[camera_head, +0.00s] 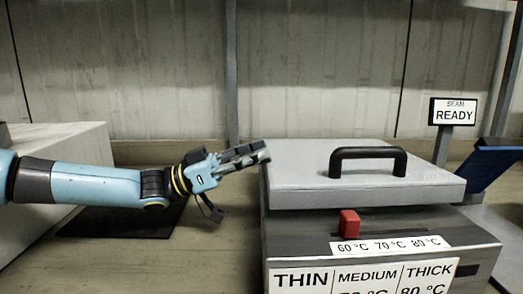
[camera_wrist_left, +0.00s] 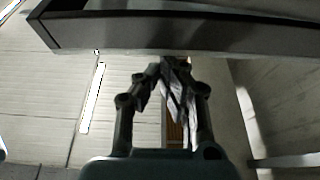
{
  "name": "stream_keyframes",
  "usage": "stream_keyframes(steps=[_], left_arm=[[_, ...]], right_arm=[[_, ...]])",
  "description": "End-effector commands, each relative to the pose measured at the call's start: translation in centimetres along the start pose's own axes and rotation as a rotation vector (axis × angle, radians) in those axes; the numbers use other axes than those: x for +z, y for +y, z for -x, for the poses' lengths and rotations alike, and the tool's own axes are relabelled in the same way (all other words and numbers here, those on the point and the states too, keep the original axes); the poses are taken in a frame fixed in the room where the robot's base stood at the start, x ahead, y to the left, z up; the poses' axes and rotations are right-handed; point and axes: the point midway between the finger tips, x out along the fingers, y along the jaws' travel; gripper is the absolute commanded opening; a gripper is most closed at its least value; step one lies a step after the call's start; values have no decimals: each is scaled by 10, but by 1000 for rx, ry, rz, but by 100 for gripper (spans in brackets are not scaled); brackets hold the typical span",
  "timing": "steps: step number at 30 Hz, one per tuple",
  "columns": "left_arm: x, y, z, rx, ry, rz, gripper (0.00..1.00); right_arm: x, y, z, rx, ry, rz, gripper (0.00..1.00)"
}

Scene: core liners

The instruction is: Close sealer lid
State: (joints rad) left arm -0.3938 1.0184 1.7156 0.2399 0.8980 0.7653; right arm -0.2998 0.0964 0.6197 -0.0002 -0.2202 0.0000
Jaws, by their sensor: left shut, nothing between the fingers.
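The sealer (camera_head: 295,240) stands at the right of the head view, a dark grey box with a temperature label on its front. Its light grey lid (camera_head: 295,160), with a black handle (camera_head: 367,153), lies about level over the body; I cannot tell whether it is fully seated. My left gripper (camera_head: 262,153) is shut and empty, its fingertips at the lid's left edge near the back corner. Contact is unclear. In the left wrist view the fingertips (camera_wrist_left: 170,64) are close together below a dark slab edge (camera_wrist_left: 190,38), probably the lid's. My right gripper is not in view.
A red slider knob (camera_head: 349,223) sits on the sealer's front. A sign (camera_head: 454,112) reading "SEAM READY" and a blue panel (camera_head: 490,163) stand at the right. A pale block (camera_head: 70,140) is at the left, with a black mat (camera_head: 125,222) beside it. Bare surface separates mat and sealer.

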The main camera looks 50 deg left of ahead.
Motion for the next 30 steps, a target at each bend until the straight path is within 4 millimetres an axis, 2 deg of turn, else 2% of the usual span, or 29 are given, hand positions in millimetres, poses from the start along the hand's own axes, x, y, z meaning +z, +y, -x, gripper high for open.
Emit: stream_keyframes(steps=[1,7,23,30], left_arm=[[7,-1,3,3,-3,-16,0],[13,0,5,18,-2,-57,0],[15,0,6,20,-5,-67,0],[13,0,6,17,-7,-59,0]], right_arm=[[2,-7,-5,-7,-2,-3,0],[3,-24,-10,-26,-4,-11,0],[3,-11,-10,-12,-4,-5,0],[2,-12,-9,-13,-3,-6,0]])
